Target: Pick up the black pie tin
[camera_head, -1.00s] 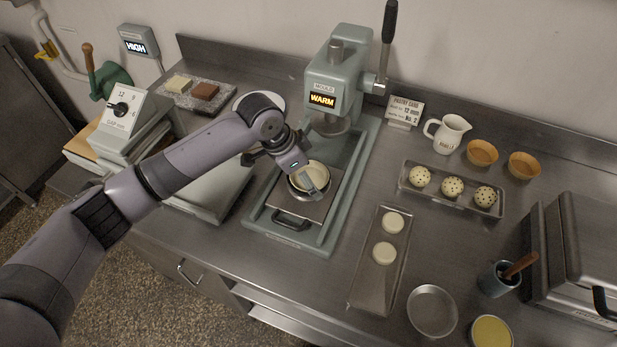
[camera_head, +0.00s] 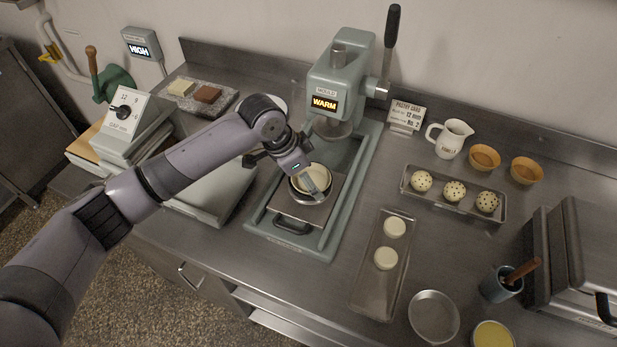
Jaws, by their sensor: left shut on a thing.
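A round dark-rimmed tin (camera_head: 318,199), which looks like the black pie tin, is at the flat plate (camera_head: 303,212) of the green press. Pale dough (camera_head: 311,174) lines its inside. My left gripper (camera_head: 316,183) is over the tin, shut on its near rim, with a finger reaching inside. The tin looks roughly level. I cannot tell whether it touches the plate. The gripper and wrist hide its left and back parts. My right gripper is not in view.
The green press (camera_head: 340,85) with its upright lever stands just behind. A long tray (camera_head: 371,291) with two pale discs lies to the right. An empty silver tin (camera_head: 434,316) is near the front edge. A tray (camera_head: 455,208) of dotted balls is further right.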

